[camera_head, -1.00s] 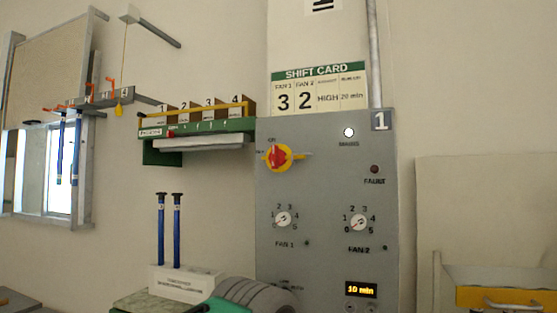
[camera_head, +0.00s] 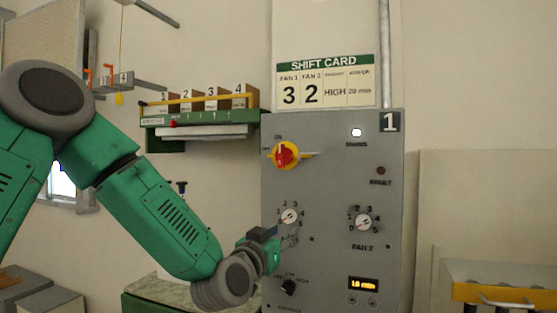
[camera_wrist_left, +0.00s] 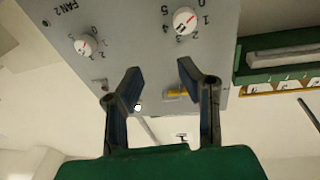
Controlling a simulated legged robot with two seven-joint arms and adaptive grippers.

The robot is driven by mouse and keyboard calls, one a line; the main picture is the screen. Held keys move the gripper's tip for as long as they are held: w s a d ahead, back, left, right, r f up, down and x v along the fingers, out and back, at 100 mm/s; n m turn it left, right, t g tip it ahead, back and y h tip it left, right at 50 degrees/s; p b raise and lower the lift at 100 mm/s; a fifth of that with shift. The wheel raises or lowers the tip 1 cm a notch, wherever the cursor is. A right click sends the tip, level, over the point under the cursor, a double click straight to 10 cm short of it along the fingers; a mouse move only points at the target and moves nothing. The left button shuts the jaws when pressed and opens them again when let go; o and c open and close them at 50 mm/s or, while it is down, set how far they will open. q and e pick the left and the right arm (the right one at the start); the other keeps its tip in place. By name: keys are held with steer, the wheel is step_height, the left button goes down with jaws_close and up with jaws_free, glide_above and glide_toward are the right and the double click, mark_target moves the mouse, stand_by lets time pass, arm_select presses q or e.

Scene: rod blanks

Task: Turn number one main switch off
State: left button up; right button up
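The number one panel (camera_head: 330,190) is grey with a "1" plate (camera_head: 390,122) at its top right. Its main switch (camera_head: 286,155) is a red knob on yellow, between ON above and OFF at left; the knob looks roughly upright, towards ON. The MAINS lamp (camera_head: 356,132) is white and bright. My left gripper (camera_head: 291,235) is in front of the panel by the FAN 1 dial (camera_head: 289,216), below the switch. In the left wrist view its fingers (camera_wrist_left: 158,72) are apart and empty; yellow of the switch (camera_wrist_left: 178,93) shows beyond, partly hidden by a finger. My right gripper is not in view.
The FAN 2 dial (camera_head: 363,222), a black selector knob (camera_head: 288,287) and a timer display (camera_head: 363,284) are on the panel. A green shelf (camera_head: 210,128) with numbered boxes juts out at left. A yellow-fronted unit (camera_head: 500,293) stands at right.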

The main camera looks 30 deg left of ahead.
mark_target(280, 149)
arm_select(q)
steer(key=s+a+r+n+t+y+p, duration=0.1)
steer(key=a+r+t+y, duration=0.1)
steer(key=r, duration=0.5)
steer(key=s+a+r+n+t+y, duration=0.1)
steer(key=a+r, duration=0.1)
steer(key=r, duration=0.6)
steer(key=p+x, duration=0.1)
steer(key=x, duration=0.3)
steer(key=p+x, duration=0.1)
steer(key=x, duration=0.4)
steer(key=f+p+x, duration=0.1)
steer(key=x, duration=0.3)
steer(key=shift+w+a+r, duration=0.15)
steer(key=shift+w, duration=0.25)
jaws_close()
